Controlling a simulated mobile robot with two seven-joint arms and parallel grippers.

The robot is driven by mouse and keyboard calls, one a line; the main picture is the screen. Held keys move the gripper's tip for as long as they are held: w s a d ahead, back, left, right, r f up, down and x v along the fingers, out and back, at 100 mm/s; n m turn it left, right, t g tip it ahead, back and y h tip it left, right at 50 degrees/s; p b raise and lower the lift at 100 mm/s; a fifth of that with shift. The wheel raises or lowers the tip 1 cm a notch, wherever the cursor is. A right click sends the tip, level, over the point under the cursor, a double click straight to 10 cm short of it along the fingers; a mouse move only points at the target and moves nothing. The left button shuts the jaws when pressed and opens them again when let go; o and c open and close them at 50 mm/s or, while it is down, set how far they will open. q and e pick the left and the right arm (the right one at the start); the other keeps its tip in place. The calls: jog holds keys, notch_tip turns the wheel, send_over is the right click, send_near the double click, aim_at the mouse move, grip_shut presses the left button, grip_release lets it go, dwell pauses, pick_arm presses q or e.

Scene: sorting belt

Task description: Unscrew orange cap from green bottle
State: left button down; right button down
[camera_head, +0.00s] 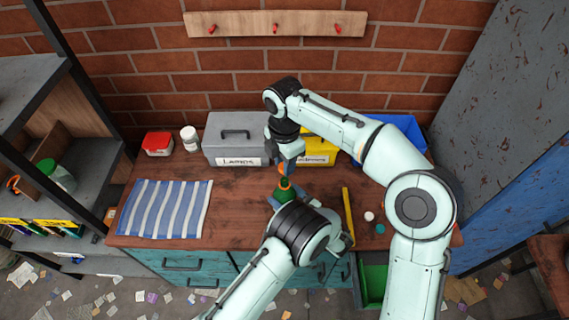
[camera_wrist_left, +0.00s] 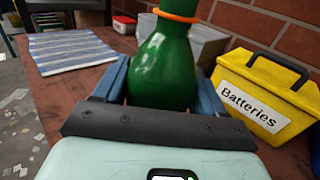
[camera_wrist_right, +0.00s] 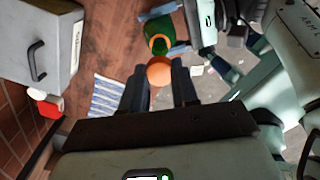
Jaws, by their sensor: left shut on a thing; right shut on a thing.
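The green bottle (camera_head: 285,195) stands upright over the wooden table, with an orange ring around its neck. My left gripper (camera_head: 283,200) is shut on the bottle's body; the left wrist view shows the green bottle (camera_wrist_left: 165,68) between its blue fingers. The orange cap (camera_head: 284,169) is above the bottle. My right gripper (camera_head: 285,162) comes down from above and is shut on the cap; the right wrist view shows the orange cap (camera_wrist_right: 159,71) between its fingertips, close to the bottle's neck. I cannot tell whether cap and neck still touch.
Behind stand a grey lamps box (camera_head: 232,140), a yellow batteries box (camera_head: 318,152) and a blue bin (camera_head: 400,130). A striped cloth (camera_head: 165,209) lies left. A yellow bar (camera_head: 348,217) and small caps (camera_head: 369,216) lie right. An open green drawer (camera_head: 373,283) is below.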

aim_at(285, 181)
pick_arm(q)
grip_release()
jog(key=shift+s+d, duration=0.1)
pick_arm(e)
jog(key=shift+f, duration=0.15)
jog(key=f, duration=0.1)
jog(key=s+f+b, duration=0.2)
jog(key=f, duration=0.1)
jog(key=shift+s+f, duration=0.1)
jog(key=shift+f+g+b, duration=0.2)
jog(key=shift+g+b, duration=0.1)
jog(key=shift+b, duration=0.05)
pick_arm(q)
jog(key=v, duration=1.2)
pick_arm(e)
jog(key=shift+s+d, duration=0.1)
